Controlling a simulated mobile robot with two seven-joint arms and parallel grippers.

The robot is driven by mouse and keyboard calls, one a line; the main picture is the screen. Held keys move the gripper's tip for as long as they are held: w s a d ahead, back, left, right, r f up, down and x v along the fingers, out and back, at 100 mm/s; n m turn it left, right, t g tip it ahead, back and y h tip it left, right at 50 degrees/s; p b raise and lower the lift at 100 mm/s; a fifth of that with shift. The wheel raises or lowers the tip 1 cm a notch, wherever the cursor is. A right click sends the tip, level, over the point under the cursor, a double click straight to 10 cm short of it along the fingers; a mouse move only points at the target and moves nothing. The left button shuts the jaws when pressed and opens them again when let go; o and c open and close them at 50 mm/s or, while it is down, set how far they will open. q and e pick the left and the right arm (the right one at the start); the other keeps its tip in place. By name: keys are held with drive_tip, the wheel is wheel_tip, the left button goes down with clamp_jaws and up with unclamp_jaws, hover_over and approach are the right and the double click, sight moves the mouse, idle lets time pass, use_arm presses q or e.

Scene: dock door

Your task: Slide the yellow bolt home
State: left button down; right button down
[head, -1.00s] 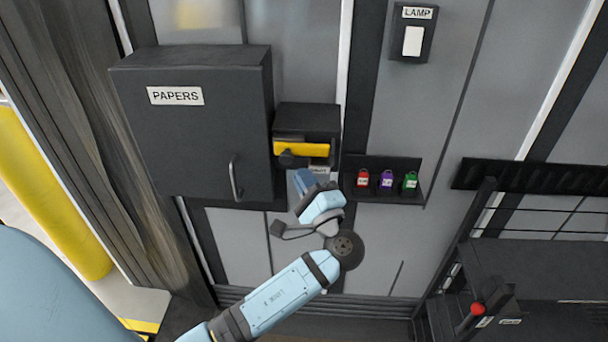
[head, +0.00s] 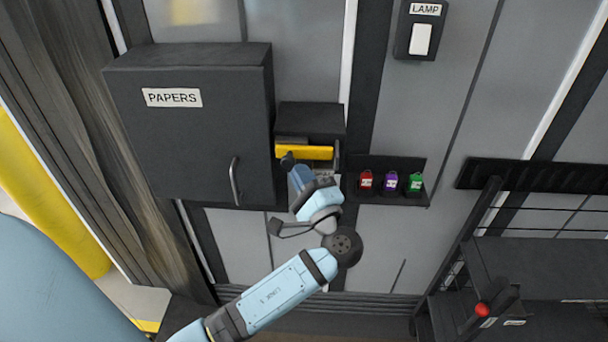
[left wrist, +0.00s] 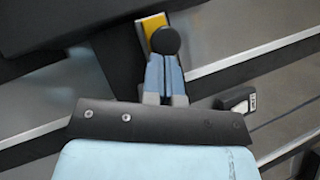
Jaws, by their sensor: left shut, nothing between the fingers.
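The yellow bolt (head: 304,152) lies level in a dark housing (head: 311,118) on the wall, right of the papers box. Its dark round knob (head: 287,161) is at the bolt's left end. My left gripper (head: 296,172) is shut and empty, just below and beside the knob. In the left wrist view the shut fingers (left wrist: 164,78) point at the knob (left wrist: 166,41), with the yellow bolt (left wrist: 150,23) behind it. I cannot tell whether the fingertips touch the knob. My right gripper is not in view.
The black papers box (head: 200,130) with a handle (head: 235,182) stands out from the wall close left. A shelf (head: 394,203) with red, purple and green padlocks is close right. A lamp switch (head: 420,40) is above right. A dark rack (head: 520,270) stands lower right.

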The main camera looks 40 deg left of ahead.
use_arm(q)
drive_tip(key=a, duration=0.1)
drive_tip(key=s+a, duration=0.2)
drive_tip(key=a, duration=0.1)
drive_tip(key=shift+s+r+b, duration=0.1)
drive_tip(key=shift+s+b, duration=0.15)
drive_tip(key=shift+b, duration=0.05)
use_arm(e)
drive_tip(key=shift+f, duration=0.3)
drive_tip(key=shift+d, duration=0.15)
